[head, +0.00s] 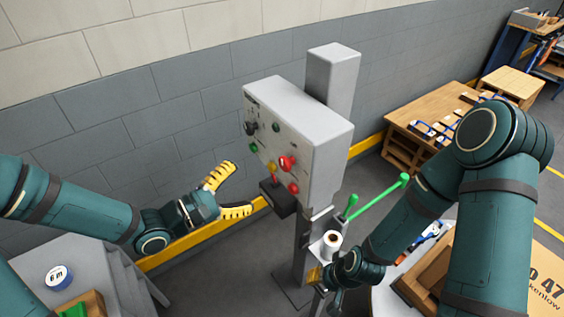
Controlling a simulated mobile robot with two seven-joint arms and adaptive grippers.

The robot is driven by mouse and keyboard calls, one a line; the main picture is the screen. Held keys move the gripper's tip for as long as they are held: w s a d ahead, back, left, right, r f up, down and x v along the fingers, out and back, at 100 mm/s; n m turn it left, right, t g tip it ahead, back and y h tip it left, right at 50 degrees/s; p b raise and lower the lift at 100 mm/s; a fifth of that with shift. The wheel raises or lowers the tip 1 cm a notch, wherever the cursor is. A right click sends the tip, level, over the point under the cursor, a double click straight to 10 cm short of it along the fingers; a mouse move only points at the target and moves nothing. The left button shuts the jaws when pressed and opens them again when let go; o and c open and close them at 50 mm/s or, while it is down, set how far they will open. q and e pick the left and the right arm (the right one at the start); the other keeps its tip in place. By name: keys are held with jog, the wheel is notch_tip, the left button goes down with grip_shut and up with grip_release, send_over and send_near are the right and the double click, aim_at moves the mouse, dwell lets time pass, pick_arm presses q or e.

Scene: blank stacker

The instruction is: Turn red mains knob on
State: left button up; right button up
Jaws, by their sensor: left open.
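A grey control box (318,132) stands on a post in the middle of the head view, its panel facing left. A red knob (288,162) sticks out from the lower right part of the panel. My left gripper (240,188) is open and empty, left of the panel's lower part. Its yellow fingers point toward the panel and appear apart from the knob. My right gripper (318,276) is low by the post, below the box. Its fingers are mostly hidden, so its opening does not show.
Near the red knob are a red button (294,188), a yellow button (271,167), a green button (253,147) and a black knob (249,128). A dark block (278,198) juts out below the panel.

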aim_at(283, 165)
pick_arm(q)
jog(key=b+x, duration=0.1)
jog(key=x, duration=1.1)
jog(key=shift+c, duration=0.2)
jog(key=c, duration=1.2)
